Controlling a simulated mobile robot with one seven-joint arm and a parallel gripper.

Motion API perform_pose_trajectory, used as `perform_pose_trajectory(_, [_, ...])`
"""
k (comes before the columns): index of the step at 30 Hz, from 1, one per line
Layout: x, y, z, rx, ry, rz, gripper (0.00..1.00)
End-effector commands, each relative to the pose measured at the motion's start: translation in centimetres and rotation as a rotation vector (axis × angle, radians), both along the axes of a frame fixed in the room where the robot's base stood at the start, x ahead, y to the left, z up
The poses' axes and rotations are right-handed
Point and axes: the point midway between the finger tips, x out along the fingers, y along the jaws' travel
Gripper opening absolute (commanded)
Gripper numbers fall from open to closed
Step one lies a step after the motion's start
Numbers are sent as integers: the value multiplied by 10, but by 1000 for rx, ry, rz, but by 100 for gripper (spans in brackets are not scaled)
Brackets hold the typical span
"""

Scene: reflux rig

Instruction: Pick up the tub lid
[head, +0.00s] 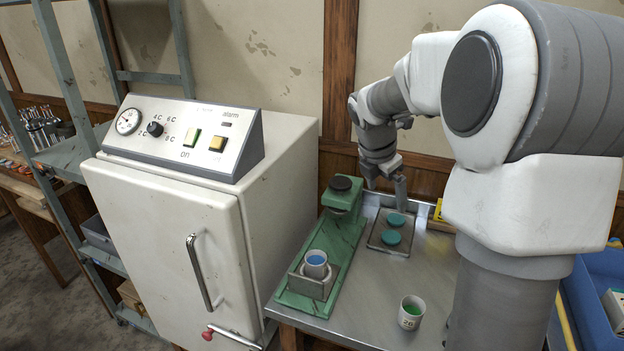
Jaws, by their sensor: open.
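Two round teal discs that look like lids lie on a small flat tray (375,246) on the metal bench: a far lid (396,220) and a near lid (391,238). I cannot tell which one is the tub lid. My gripper (388,196) points down with its fingers apart and empty, at the far side of the tray close to the far lid. One fingertip appears beside that lid's far edge; I cannot tell whether it touches. A white tub (411,314) marked 20, with green inside, stands open at the front of the bench.
A green press-like stand (342,222) left of the tray holds a cup with blue inside (316,264). A white cabinet (165,240) with a handle stands further left. A blue crate (590,290) is at right. Bare bench metal (375,290) lies between tray and tub.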

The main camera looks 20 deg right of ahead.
Motion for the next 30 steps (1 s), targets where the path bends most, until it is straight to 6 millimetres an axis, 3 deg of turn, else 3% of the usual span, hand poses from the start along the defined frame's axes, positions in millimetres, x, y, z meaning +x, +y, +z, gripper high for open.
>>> perform_pose_trajectory(1, [15,-15,-26,-3,20,75,100])
perform_pose_trajectory(3, [33,-29,-46,-12,39,183,100])
perform_pose_trajectory(9, [61,-58,-80,-37,65,378,100])
perform_pose_trajectory(16, [71,-67,-100,-45,71,429,100])
perform_pose_trajectory(30, [95,-93,-188,-45,71,427,100])
